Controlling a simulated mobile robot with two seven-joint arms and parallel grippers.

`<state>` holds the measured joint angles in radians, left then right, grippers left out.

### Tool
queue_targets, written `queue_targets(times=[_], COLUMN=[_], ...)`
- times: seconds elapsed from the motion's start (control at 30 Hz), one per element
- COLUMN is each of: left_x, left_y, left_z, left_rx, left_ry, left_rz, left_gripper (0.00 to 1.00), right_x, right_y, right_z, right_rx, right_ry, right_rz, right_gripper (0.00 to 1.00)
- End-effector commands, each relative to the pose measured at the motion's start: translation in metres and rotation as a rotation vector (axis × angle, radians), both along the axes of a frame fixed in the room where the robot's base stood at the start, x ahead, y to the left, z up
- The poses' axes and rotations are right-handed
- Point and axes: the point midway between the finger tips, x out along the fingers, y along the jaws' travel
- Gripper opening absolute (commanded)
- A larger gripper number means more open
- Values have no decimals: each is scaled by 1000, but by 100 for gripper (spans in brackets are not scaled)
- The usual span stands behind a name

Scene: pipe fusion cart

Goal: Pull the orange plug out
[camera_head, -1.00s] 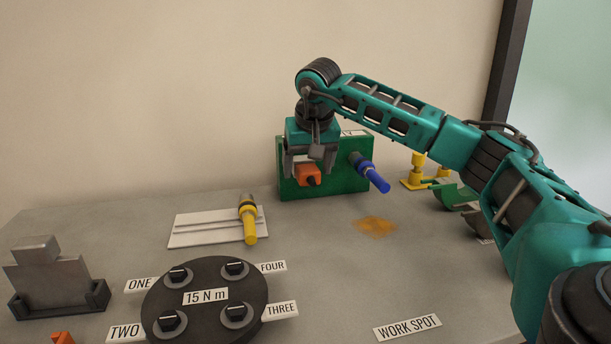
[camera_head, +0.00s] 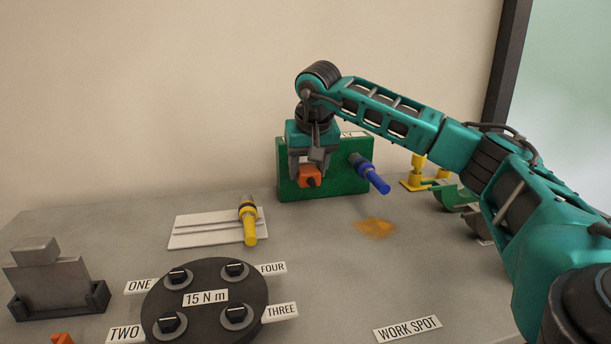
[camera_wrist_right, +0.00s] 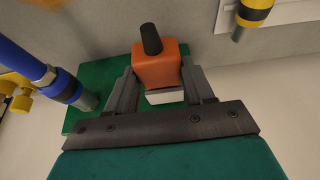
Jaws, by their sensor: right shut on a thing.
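The orange plug (camera_head: 309,176) sits at the front of the green box (camera_head: 343,184) at the back of the table. My right gripper (camera_head: 309,168) comes down from above and is shut on the orange plug. In the right wrist view the orange plug (camera_wrist_right: 158,66) is between the two fingers (camera_wrist_right: 160,80), with its black stub pointing away and a pale part behind it. Whether the plug is still seated in the box is hard to tell. My left gripper is not in view.
A blue connector (camera_head: 370,174) sticks out of the green box just right of the plug. A yellow connector (camera_head: 249,220) lies on a white plate to the left. A black round dial plate (camera_head: 205,318) is in front. The table in front of the box is mostly clear.

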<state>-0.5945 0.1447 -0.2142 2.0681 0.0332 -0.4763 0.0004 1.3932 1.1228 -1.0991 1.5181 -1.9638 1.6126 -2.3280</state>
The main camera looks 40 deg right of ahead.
Motion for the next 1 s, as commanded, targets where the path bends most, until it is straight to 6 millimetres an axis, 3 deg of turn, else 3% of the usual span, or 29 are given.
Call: queue_targets(times=[0.13, 1.0], left_x=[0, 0], left_y=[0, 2], left_z=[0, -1], left_rx=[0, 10], left_ry=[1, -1], left_rz=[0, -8], left_gripper=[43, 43], right_x=[0, -26], right_y=[0, 14], right_z=[0, 1], right_rx=[0, 0], right_ry=[-1, -1], right_rz=[0, 0], right_gripper=[0, 0])
